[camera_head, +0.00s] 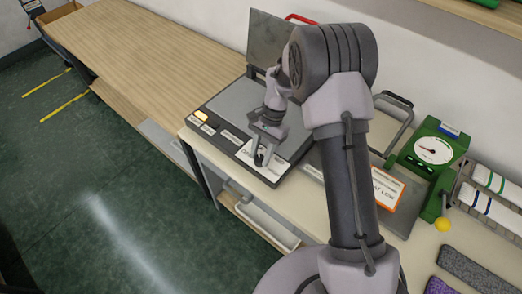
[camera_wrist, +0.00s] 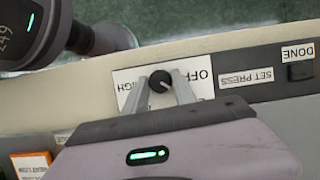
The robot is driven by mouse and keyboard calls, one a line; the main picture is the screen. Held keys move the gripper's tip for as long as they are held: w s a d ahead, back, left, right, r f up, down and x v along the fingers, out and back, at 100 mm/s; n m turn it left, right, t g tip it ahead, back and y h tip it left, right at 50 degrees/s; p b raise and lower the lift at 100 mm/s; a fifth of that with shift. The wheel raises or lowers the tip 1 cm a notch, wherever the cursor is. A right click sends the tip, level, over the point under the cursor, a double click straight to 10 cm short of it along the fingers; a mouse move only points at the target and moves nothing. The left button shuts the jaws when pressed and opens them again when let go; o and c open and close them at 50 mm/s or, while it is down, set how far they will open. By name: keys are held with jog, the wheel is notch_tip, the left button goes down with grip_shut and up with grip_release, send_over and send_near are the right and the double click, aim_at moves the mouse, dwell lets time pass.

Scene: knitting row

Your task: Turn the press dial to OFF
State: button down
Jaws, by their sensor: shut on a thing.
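The press (camera_head: 225,100) stands on the bench in the head view, its grey plate flat and its dark lid raised behind. The black dial (camera_wrist: 160,82) is on the press's front strip in the wrist view. My gripper (camera_wrist: 159,84) is shut on the dial, with one grey finger on each side. A white label behind the dial reads OFF (camera_wrist: 199,75) on the right and HIGH (camera_wrist: 125,88) on the left, upside down. The dial's pointer is too small to read. In the head view my gripper (camera_head: 262,158) is at the press's front right corner.
A SET PRESS label (camera_wrist: 251,78) and a dark DONE button (camera_wrist: 300,72) are along the strip. An amber lamp (camera_head: 201,116) glows at its left end. A green gauge (camera_head: 433,148) and an orange-framed sign (camera_head: 387,189) stand right of my arm. The wooden table (camera_head: 150,50) is bare.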

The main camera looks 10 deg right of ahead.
jog(key=n+p, duration=0.1)
jog(key=n, duration=0.1)
jog(key=n+g+h+p, duration=0.1)
jog(key=n, duration=0.1)
jog(key=shift+a+r+n+h+p, duration=0.1)
jog(key=shift+a+n+h+p, duration=0.05)
jog(key=shift+n+h+p, duration=0.15)
jog(key=shift+w+n+h+p, duration=0.1)
jog(key=shift+n+h+p, duration=0.6)
jog(key=shift+n, duration=1.1)
jog(key=c, duration=1)
grip_release()
jog(key=shift+c, duration=0.2)
jog(key=p+v, duration=0.4)
jog(key=v, duration=1.3)
jog(key=shift+w+a, duration=0.15)
jog(key=shift+w, duration=0.1)
